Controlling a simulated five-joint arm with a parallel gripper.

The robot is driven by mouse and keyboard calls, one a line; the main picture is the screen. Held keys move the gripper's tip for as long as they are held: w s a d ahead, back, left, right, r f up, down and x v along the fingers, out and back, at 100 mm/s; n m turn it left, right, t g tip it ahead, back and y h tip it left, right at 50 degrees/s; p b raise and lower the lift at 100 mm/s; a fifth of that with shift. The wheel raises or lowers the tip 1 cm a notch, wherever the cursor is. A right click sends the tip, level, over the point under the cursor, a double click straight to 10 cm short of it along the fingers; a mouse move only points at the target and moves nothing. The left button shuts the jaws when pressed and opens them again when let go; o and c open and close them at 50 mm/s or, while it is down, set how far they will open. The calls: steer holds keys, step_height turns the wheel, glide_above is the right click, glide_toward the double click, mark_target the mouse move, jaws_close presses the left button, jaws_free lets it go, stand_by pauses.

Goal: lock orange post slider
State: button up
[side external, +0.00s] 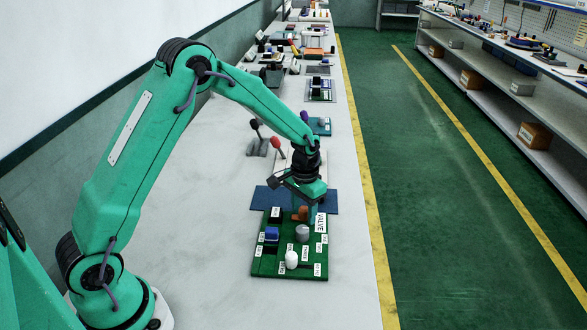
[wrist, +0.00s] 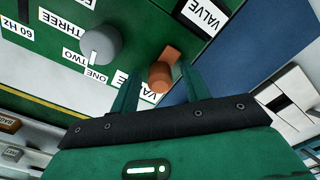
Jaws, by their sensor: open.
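The orange post slider (side external: 300,213) is at the far edge of the green panel (side external: 262,264), beside a white VALVE label (side external: 321,222). In the wrist view the orange part (wrist: 162,77) shows a round post end and a short arm running up to the right. My gripper (side external: 312,212) points down over this far edge of the panel. In the wrist view my gripper (wrist: 160,75) is open, with one finger on each side of the orange post. No contact shows, and I cannot tell how far down the fingers reach around it.
A grey knob (side external: 302,233), also in the wrist view (wrist: 100,44), stands close to the slider. A white knob (side external: 291,259), a blue switch (side external: 271,234) and a black part (side external: 275,214) share the panel. A blue mat (side external: 262,197) lies behind. The table left is clear.

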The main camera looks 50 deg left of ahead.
mark_target(294, 219)
jaws_close()
steer(key=shift+s+a, duration=0.95)
steer(key=shift+a, duration=0.05)
jaws_free()
steer(key=shift+r, duration=0.15)
step_height(294, 219, up, 8)
steer(key=shift+f, duration=0.25)
stand_by(0.3)
